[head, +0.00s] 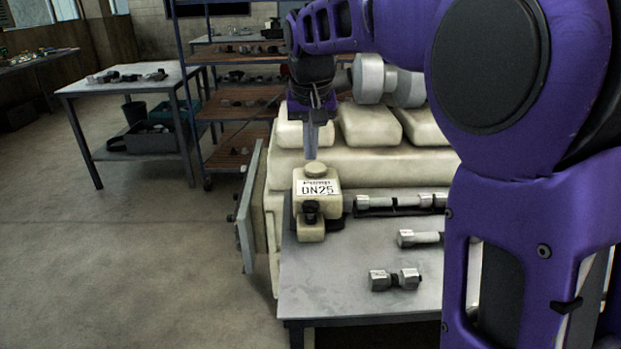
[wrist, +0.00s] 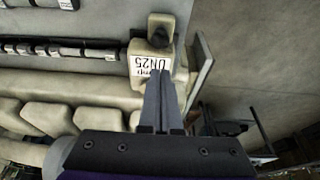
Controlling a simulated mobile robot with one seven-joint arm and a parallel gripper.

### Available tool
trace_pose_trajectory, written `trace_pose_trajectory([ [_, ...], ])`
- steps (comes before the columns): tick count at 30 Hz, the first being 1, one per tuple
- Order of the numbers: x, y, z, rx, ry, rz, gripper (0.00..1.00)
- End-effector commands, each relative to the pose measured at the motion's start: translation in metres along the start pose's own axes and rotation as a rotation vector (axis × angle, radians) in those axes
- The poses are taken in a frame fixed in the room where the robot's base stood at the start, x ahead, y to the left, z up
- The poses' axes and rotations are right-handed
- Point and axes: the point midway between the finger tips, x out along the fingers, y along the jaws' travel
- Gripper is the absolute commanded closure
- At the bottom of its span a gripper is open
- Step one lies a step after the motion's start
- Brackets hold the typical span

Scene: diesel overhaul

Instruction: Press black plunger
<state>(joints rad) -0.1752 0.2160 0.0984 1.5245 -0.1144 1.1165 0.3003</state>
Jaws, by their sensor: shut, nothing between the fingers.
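A cream block labelled DN25 (head: 317,190) stands at the left end of the grey bench. A black plunger-like part (head: 310,213) sits low on its front, above a small cream foot. The same black part shows in the wrist view (wrist: 160,37), beyond the labelled face. My gripper (head: 312,152) is shut and empty, pointing down just above the round cream cap on top of the block. In the wrist view its fingers (wrist: 158,82) lie together and overlap the block's near edge. I cannot tell whether the tips touch the cap.
The grey bench top (head: 340,275) holds several metal bolt-like parts (head: 394,279) right of the block. A large cream engine body (head: 370,160) stands behind, with a grey plate (head: 246,205) at its left. A side table (head: 130,82) and shelves stand farther back. The left floor is clear.

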Motion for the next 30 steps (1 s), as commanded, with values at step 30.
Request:
trace_pose_trajectory([
  [30, 0.134, 0.001, 0.011, 0.001, 0.0, 0.0, 1.0],
])
